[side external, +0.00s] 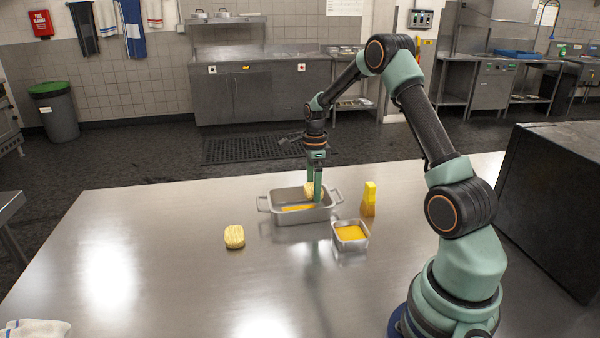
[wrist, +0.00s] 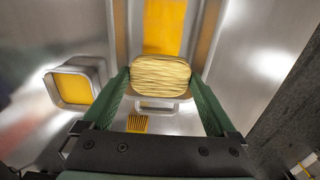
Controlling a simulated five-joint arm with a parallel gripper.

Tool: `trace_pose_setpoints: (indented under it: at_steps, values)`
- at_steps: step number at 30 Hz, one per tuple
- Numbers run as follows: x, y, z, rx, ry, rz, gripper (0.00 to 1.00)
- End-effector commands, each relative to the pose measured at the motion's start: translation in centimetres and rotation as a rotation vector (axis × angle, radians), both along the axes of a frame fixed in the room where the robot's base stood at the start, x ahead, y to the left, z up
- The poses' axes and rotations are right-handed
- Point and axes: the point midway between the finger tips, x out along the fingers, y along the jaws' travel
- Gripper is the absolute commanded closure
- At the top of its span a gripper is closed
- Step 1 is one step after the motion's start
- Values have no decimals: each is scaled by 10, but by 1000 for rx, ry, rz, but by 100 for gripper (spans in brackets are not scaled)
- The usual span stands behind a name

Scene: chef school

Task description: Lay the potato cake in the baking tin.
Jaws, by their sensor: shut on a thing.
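My gripper (side external: 315,191) points down over the baking tin and is shut on a pale yellow, ridged potato cake (side external: 308,191). In the wrist view the potato cake (wrist: 160,76) sits between my two green fingers (wrist: 161,80). The baking tin (side external: 303,217) is grey metal with a loop handle at each end and a yellow layer on its floor. The cake is over the tin's right part, near rim height; I cannot tell whether it touches the tin. Part of the tin (wrist: 120,22) shows in the wrist view. A second potato cake (side external: 234,237) lies on the table.
A small square metal dish (side external: 351,247) of yellow stuff stands right of the tin, also in the wrist view (wrist: 98,88). A yellow object (side external: 369,199) stands behind it. A dark box (side external: 555,205) is at the right.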

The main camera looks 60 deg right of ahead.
Motion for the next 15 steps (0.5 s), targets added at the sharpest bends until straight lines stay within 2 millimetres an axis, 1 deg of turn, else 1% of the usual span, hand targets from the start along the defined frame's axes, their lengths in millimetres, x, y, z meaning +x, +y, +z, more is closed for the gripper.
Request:
trace_pose_setpoints:
  at_steps: [1,5,12,15]
  values:
    - [0,0,-5,0,0,0,64]
    - [0,0,-13,1,1,0,64]
    - [0,0,-46,1,1,0,64]
    - [0,0,-51,-1,-1,0,64]
